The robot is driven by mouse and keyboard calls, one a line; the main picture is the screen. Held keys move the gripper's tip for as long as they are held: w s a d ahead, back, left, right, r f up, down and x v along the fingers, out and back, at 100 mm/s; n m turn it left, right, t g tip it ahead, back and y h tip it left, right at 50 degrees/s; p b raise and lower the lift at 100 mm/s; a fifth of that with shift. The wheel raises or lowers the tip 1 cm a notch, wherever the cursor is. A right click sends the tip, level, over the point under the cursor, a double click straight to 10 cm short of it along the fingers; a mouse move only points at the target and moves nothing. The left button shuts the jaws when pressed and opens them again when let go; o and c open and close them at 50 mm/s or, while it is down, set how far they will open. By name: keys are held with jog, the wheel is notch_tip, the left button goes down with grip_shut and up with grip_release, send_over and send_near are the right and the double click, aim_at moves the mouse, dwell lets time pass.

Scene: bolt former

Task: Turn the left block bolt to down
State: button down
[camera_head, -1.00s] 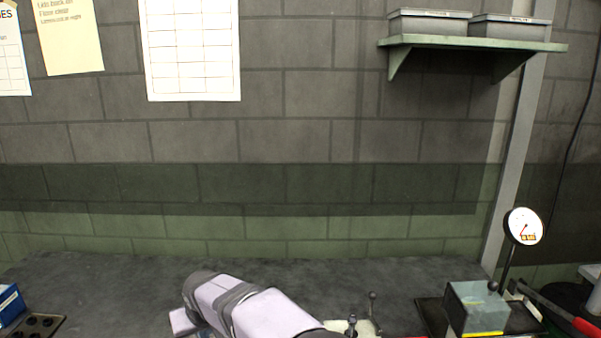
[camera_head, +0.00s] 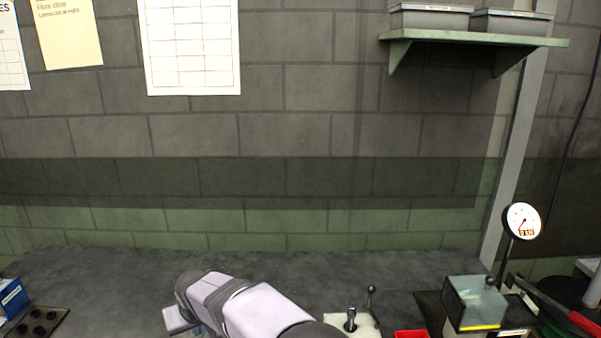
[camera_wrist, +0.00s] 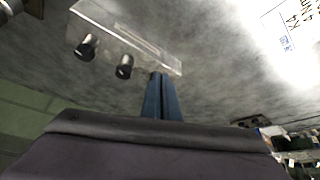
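The block (camera_wrist: 118,30) also shows in the wrist view, with two black-capped levers (camera_wrist: 87,47) and (camera_wrist: 124,67) sticking out toward the camera. I cannot tell which way is down for the bolt. My gripper (camera_wrist: 161,76) shows as two blue fingers pressed together, with nothing seen between them. Its tips appear beside the block, close to one black cap.
A red tray (camera_head: 411,334) lies right of the block. A grey box with a yellow stripe (camera_head: 474,304) and a dial gauge (camera_head: 522,221) stand farther right. A blue box (camera_head: 11,297) and a dark holed tray (camera_head: 38,321) are at the left. The back bench is clear.

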jog(key=shift+a+r, duration=0.1)
jog(key=shift+a, duration=0.2)
jog(key=shift+s, duration=0.1)
dwell(0.5)
jog(key=shift+s+d, duration=0.1)
jog(key=shift+s, duration=0.15)
notch_tip(320, 180, up, 6)
jog(key=p, duration=0.4)
jog(key=shift+p, duration=0.3)
